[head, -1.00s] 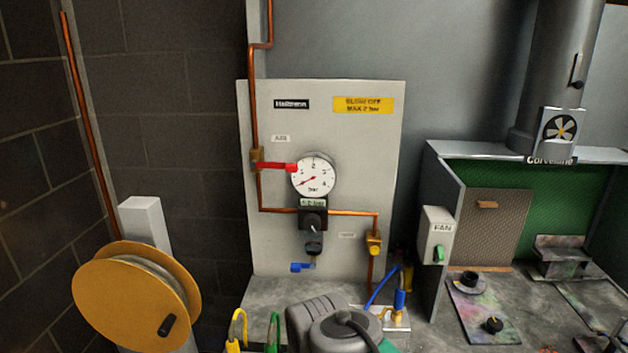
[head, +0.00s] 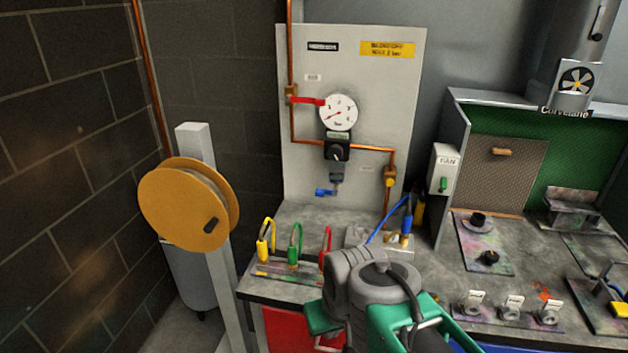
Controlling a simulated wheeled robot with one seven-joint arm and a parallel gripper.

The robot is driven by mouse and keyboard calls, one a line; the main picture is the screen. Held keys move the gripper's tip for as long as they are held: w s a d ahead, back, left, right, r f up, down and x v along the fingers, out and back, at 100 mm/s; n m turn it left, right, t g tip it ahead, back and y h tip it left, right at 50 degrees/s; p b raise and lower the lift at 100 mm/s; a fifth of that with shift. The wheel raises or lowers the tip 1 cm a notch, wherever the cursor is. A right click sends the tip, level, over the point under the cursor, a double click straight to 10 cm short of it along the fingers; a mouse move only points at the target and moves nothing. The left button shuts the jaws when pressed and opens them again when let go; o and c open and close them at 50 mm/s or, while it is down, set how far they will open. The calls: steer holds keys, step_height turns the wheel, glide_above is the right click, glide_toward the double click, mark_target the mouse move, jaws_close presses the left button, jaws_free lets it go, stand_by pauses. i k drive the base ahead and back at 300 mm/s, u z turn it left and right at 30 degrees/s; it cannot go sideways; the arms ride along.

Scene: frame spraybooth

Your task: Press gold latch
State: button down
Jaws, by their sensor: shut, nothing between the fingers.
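A small gold part (head: 394,239) shows at the foot of the blue connector (head: 406,226), on a pale block (head: 368,240) on the bench. It is too small to tell its exact shape or whether it is pressed. A blue hose (head: 384,222) runs from the connector down to the left. My grey and green arm stands in the front middle, just below and in front of the block. My gripper's fingers do not show, so their place relative to the gold part cannot be seen.
Yellow (head: 264,247), green (head: 294,252) and red (head: 325,250) hose connectors stand in a rack left of the block. A panel with a gauge (head: 339,113) rises behind. A hose reel (head: 180,205) is at left. The spray booth (head: 580,160) and several fittings are at right.

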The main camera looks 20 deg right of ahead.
mark_target(387, 237)
steer(key=k, duration=0.5)
steer(key=z, duration=0.55)
steer(key=i, duration=0.6)
steer(key=u, duration=1.8)
steer(key=i, duration=0.5)
steer(key=z, duration=0.1)
